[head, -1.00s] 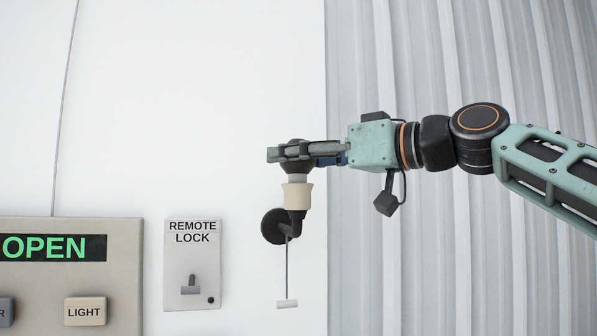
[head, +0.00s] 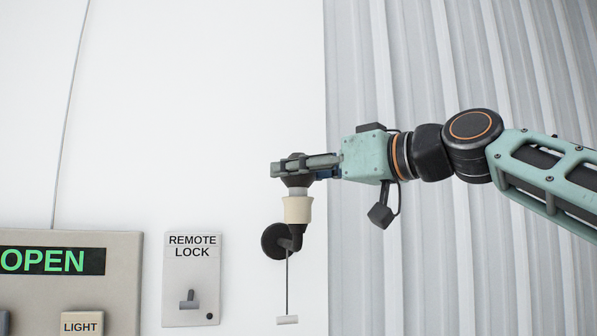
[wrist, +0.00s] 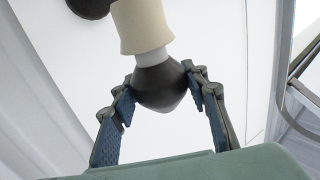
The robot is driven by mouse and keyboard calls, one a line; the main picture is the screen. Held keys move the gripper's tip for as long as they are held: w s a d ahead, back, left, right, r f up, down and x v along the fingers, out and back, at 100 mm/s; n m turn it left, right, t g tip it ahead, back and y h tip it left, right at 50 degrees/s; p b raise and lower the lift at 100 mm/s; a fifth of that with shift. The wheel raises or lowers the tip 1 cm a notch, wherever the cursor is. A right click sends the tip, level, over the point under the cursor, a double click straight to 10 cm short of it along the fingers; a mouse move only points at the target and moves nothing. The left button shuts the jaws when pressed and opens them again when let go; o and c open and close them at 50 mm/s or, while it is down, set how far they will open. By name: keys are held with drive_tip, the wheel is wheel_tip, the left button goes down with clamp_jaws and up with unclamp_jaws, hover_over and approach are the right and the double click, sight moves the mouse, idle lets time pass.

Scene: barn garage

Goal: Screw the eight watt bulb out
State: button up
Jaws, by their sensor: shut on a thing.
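The bulb (wrist: 160,86) has a dark, rounded body and a pale collar, and it stands upright in a cream socket (head: 297,209). The socket sits on a dark round wall mount (head: 273,242), with a pull cord and small white handle (head: 287,320) hanging below it. My gripper (head: 293,165) reaches in from the right and is shut on the bulb's dark body. In the wrist view its blue-padded fingers (wrist: 160,80) lie on either side of the bulb. The fingers hide part of the bulb in the head view. No wattage marking is readable.
A grey REMOTE LOCK switch plate (head: 191,280) is on the white wall to the left of the socket. A larger panel (head: 120,265) with a green OPEN sign and a LIGHT button is farther left. Corrugated metal wall (head: 400,60) lies behind my arm.

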drive_tip(key=shift+r+n+g+y+p, duration=0.15)
drive_tip(key=shift+n+g+y+p, duration=0.2)
drive_tip(key=shift+p, duration=0.3)
drive_tip(key=shift+n+g+y+p, duration=0.75)
drive_tip(key=shift+n+g+p, duration=0.3)
drive_tip(key=shift+g+p, duration=0.7)
drive_tip(key=shift+n+g+y+p, duration=0.7)
drive_tip(key=shift+n+g+p, duration=0.4)
drive_tip(key=shift+p, duration=1.1)
drive_tip(key=shift+g, duration=0.6)
drive_tip(key=shift+w+f+n+g, duration=0.1)
drive_tip(key=shift+f+n+g, duration=0.1)
drive_tip(key=shift+n+g, duration=0.25)
drive_tip(key=o, duration=0.8)
drive_tip(key=shift+o, duration=0.2)
